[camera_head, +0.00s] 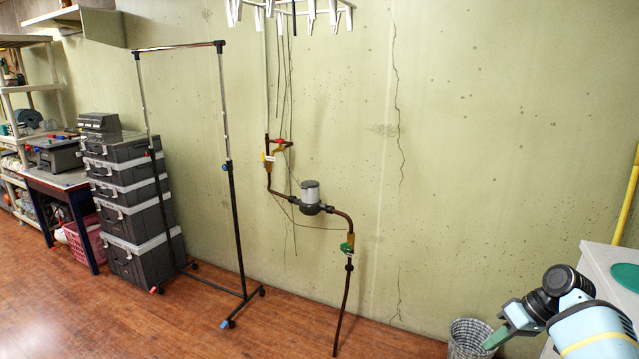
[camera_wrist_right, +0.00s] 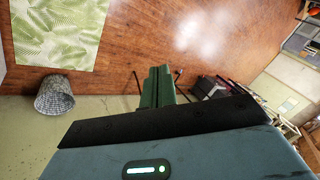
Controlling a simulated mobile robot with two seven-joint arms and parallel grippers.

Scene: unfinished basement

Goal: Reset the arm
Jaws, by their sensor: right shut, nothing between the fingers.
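My right gripper (camera_head: 497,339) shows at the lower right of the head view, with green fingers on a black and light blue wrist. In the right wrist view its green fingers (camera_wrist_right: 157,88) lie together, shut and empty. In the head view the fingers appear in front of a grey wastebasket (camera_head: 467,338); I cannot tell how far apart they are. My left gripper is not in view.
A garment rack (camera_head: 236,215) on wheels and stacked grey bins (camera_head: 135,215) stand at the left. A pipe with a meter (camera_head: 311,198) runs along the wall. A white surface (camera_head: 610,270) is beside my right arm. A patterned green rug (camera_wrist_right: 60,30) lies on the wooden floor.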

